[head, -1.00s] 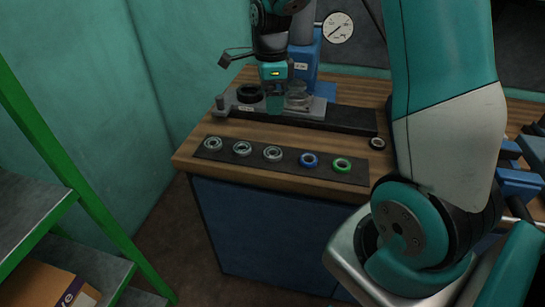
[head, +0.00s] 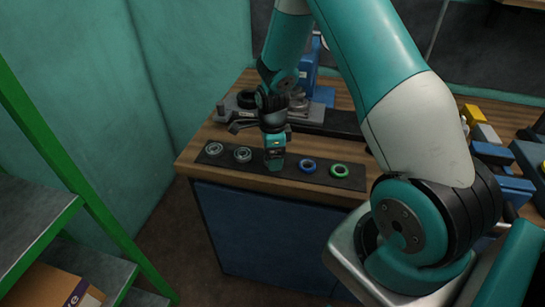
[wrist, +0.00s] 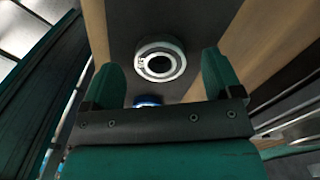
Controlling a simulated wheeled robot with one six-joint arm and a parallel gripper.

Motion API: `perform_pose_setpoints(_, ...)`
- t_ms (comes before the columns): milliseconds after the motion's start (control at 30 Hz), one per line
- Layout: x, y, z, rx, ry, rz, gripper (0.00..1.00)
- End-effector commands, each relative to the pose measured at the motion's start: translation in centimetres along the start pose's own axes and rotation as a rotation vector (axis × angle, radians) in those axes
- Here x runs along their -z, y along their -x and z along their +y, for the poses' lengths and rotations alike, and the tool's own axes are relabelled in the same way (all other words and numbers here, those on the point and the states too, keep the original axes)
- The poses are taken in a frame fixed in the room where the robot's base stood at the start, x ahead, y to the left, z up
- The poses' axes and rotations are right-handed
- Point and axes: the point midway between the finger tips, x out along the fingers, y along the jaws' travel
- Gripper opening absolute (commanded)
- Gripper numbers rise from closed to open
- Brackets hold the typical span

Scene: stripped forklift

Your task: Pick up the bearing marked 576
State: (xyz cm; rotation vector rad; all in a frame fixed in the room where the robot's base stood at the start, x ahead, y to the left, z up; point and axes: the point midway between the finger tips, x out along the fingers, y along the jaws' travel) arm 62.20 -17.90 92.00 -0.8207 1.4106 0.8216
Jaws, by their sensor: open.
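A row of bearings lies on a dark strip on the bench. In the head view two steel bearings, (head: 214,149) and (head: 242,154), are left of my gripper (head: 274,168). A blue-ringed bearing (head: 308,160) and a green-ringed bearing (head: 340,165) are to its right. My gripper points down over the third place, hiding the steel bearing there. In the wrist view that bearing (wrist: 160,43) shows between the two open fingers of my gripper (wrist: 160,66), with no visible contact. The blue bearing (wrist: 147,99) is partly hidden. No marking 576 is readable.
A press fixture (head: 306,82) stands behind the row on the wooden bench (head: 200,133). Blue and yellow parts (head: 475,115) lie at the right. A green-framed shelf (head: 75,190) stands at the far left.

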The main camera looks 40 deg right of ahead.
Motion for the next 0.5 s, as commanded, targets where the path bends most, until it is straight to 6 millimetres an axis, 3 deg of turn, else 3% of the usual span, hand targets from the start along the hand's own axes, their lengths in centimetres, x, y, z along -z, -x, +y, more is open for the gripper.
perform_pose_setpoints(333, -0.03, -1.0, -0.01, 0.001, 0.001, 0.0, 0.82)
perform_pose_setpoints(500, -0.02, -0.98, -0.01, 0.001, 0.001, 0.0, 0.43)
